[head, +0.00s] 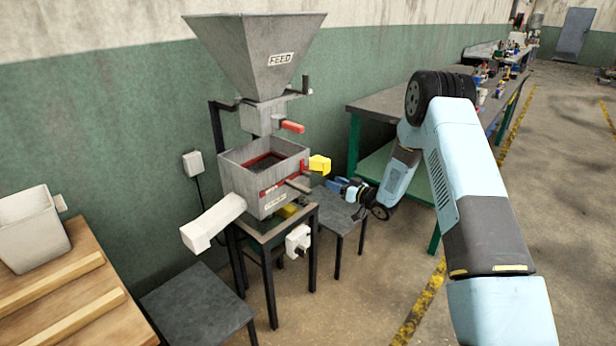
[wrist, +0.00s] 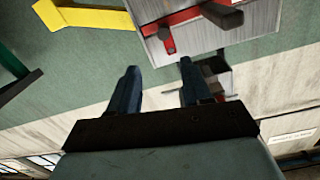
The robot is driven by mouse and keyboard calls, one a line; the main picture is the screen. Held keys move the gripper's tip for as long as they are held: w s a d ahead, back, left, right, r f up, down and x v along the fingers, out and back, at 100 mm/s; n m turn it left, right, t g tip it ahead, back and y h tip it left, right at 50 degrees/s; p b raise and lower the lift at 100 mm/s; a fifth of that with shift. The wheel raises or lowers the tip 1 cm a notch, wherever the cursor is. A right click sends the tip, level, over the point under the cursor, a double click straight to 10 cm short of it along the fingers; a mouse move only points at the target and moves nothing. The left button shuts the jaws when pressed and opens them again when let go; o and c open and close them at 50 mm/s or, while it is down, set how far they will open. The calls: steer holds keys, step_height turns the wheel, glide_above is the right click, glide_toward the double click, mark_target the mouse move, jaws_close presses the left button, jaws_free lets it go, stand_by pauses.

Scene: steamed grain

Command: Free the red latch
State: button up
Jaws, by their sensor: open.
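The red latch (wrist: 178,30) is a red piece on the side wall of a grey metal box (wrist: 210,40), at the top of the wrist view. A dark rod or handle (wrist: 222,16) sticks out beside it. In the head view the red latch (head: 270,192) is a small red strip on the box's right-hand side, partly behind a rod. My gripper (wrist: 158,75) is open and empty, its dark blue fingers apart and short of the latch. In the head view my gripper (head: 336,185) is just right of the box. I see no contact.
A FEED hopper (head: 255,50) with a red handle (head: 292,127) stands above. A white chute (head: 213,222) slopes left. A workbench (head: 400,100) stands behind.

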steer(key=f, duration=0.1)
glide_toward(303, 173)
steer(key=shift+y, duration=0.4)
steer(key=x, duration=0.5)
steer(key=w+f+x, duration=0.1)
steer(key=x, duration=0.2)
steer(key=shift+w+d+f, duration=0.1)
steer(key=shift+w+d, duration=0.05)
steer(key=shift+d, duration=0.05)
